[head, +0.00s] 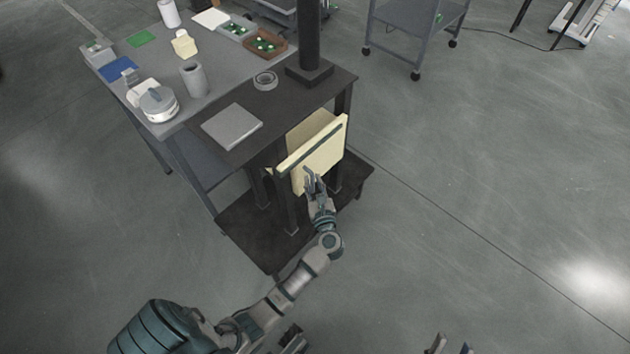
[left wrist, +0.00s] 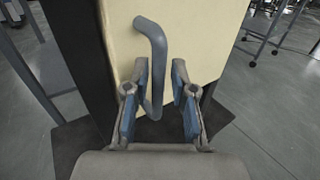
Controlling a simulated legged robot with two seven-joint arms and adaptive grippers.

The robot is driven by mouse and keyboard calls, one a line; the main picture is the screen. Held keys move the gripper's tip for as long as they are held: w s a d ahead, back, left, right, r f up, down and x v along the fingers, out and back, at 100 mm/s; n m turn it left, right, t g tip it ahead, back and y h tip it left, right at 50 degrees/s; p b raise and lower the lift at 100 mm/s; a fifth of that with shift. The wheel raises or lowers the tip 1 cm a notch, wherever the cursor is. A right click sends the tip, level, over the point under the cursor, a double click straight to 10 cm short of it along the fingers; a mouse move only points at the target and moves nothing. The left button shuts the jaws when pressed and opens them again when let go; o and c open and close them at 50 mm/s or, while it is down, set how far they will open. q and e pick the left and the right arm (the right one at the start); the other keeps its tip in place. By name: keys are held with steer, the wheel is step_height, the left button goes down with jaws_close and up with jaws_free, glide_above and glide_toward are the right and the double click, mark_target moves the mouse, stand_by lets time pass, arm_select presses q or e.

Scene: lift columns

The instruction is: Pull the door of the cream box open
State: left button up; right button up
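The cream box (head: 309,131) is under the dark table, and its cream front panel (head: 324,158) faces the right front. A dark strip runs along the panel's upper part; I cannot tell whether the door is ajar. In the left wrist view the cream panel (left wrist: 198,30) carries a bent blue-grey handle (left wrist: 157,45). My left gripper (head: 313,174) is at the panel's lower front. In the left wrist view its blue-padded fingers (left wrist: 158,90) are apart, with the handle's lower part between them. My right gripper (head: 453,346) shows only its separated tips at the bottom edge.
The dark table (head: 300,98) holds a grey flat block (head: 232,126), a tape roll (head: 265,80) and a black post (head: 309,35). A dark lower shelf (head: 245,232) lies below. A grey workbench (head: 150,60) stands left.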

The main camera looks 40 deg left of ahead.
arm_select(q)
steer(key=shift+w+a, duration=0.2)
steer(key=shift+a, duration=0.45)
steer(key=shift+d, duration=0.35)
jaws_close()
steer(key=shift+a+f, duration=0.1)
steer(key=shift+f, duration=0.05)
